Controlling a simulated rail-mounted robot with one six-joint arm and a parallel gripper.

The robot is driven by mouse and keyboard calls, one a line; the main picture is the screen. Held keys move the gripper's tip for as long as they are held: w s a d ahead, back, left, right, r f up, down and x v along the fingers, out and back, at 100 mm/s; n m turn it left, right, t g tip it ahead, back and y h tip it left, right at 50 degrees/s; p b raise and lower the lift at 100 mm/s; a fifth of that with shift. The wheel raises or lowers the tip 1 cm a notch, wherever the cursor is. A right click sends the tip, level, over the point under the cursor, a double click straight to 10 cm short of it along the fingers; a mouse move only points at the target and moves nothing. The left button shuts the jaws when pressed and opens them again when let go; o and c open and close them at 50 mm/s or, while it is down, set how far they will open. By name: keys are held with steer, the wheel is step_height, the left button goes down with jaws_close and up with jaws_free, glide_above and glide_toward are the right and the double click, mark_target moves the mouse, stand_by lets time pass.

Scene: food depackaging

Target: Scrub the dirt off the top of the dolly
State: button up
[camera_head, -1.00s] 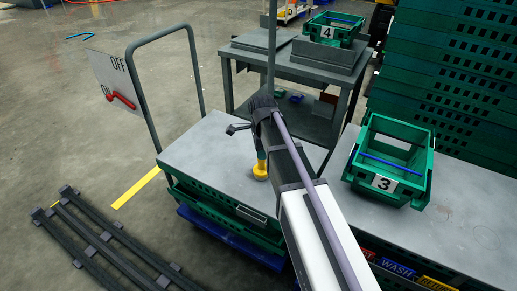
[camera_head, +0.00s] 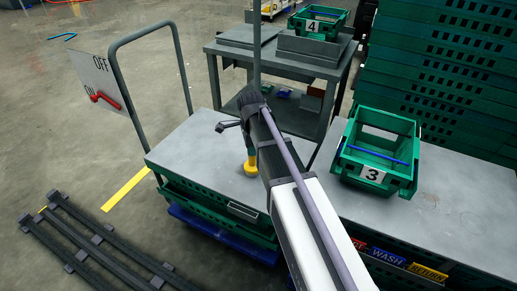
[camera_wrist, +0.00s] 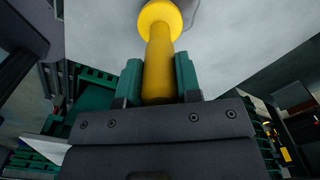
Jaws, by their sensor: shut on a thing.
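My gripper (camera_wrist: 158,68) is shut on the handle of a yellow scrubbing tool (camera_wrist: 159,25), with one green finger on each side. In the head view my gripper (camera_head: 250,152) points down, and the tool's round yellow head (camera_head: 251,168) is at the grey top of the dolly (camera_head: 200,152), near its middle. I cannot tell whether the head touches the surface. A faint darker mark (camera_wrist: 191,14) shows beside the head in the wrist view; I cannot tell whether it is dirt or shadow. My arm hides part of the top.
A tall grey handle (camera_head: 113,75) stands at the dolly's left end. Green crate 3 (camera_head: 372,174) sits on the surface at right. Crate 4 (camera_head: 312,28) is on a grey cart behind. Stacked green crates (camera_head: 440,75) rise at right. Dark rails (camera_head: 75,245) lie front left.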

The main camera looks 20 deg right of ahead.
steer(key=shift+w+a, duration=1.75)
steer(key=s+d, duration=0.5)
steer(key=d, duration=0.1)
steer(key=shift+s+d, duration=0.2)
steer(key=shift+d, duration=0.05)
steer(key=shift+w, duration=0.1)
steer(key=w+a, duration=0.5)
steer(key=shift+w+a, duration=0.4)
step_height(320, 180, up, 6)
steer(key=p, duration=0.6)
